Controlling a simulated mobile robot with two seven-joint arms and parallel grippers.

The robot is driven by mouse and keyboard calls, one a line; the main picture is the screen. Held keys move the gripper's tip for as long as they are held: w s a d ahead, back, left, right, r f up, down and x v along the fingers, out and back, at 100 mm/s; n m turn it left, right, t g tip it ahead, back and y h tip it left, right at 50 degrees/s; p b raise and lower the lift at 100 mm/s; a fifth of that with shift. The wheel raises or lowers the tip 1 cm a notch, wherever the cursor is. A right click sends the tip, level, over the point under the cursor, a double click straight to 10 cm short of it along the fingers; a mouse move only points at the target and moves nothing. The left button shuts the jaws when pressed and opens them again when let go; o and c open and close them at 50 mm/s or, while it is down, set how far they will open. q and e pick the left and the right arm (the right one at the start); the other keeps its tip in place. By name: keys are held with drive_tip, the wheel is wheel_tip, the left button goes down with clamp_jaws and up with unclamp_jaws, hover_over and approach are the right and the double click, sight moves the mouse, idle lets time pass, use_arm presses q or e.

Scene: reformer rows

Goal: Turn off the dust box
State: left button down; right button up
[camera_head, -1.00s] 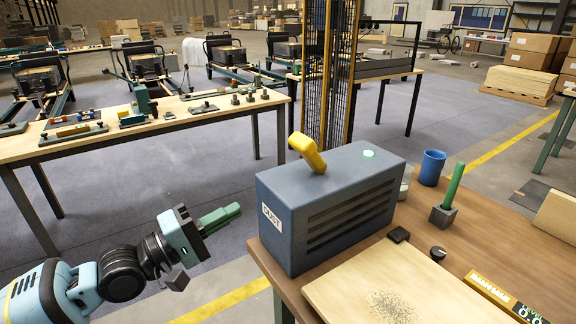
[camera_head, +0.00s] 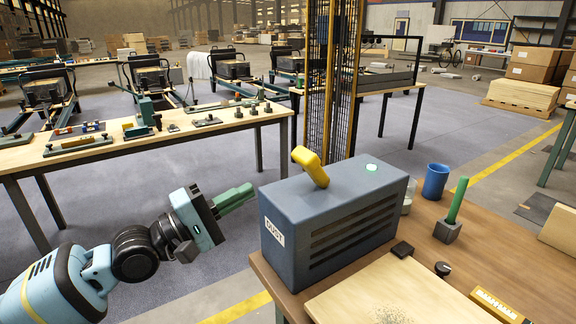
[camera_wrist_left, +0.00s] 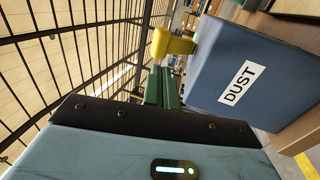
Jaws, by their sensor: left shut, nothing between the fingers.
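The dust box (camera_head: 322,222) is a blue-grey box with dark slots and a DUST label, standing on the wooden workbench. A yellow lever (camera_head: 311,166) stands up tilted from its top, and a green light (camera_head: 371,167) glows there. My left gripper (camera_head: 236,198), with green fingers, is shut and empty just left of the box, apart from it. In the left wrist view the shut fingers (camera_wrist_left: 162,88) point toward the yellow lever (camera_wrist_left: 170,45), beside the labelled face of the box (camera_wrist_left: 240,80). My right gripper is not in view.
A blue cup (camera_head: 435,181), a green stick in a dark block (camera_head: 448,231) and a pale board (camera_head: 390,292) are on the workbench right of the box. A mesh guard with yellow posts (camera_head: 329,95) rises behind the box. A long table (camera_head: 25,160) stands behind my left arm.

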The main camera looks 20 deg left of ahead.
sight(302, 161)
use_arm(q)
drive_tip(key=p+x, duration=0.1)
drive_tip(key=x, duration=0.8)
drive_tip(key=shift+w+d+r+p, duration=0.2)
drive_tip(key=shift+w+p, duration=0.05)
drive_tip(key=shift+p, duration=0.15)
drive_tip(key=shift+w+d, duration=0.35)
drive_tip(key=shift+w, duration=0.05)
drive_tip(key=shift+r, duration=0.1)
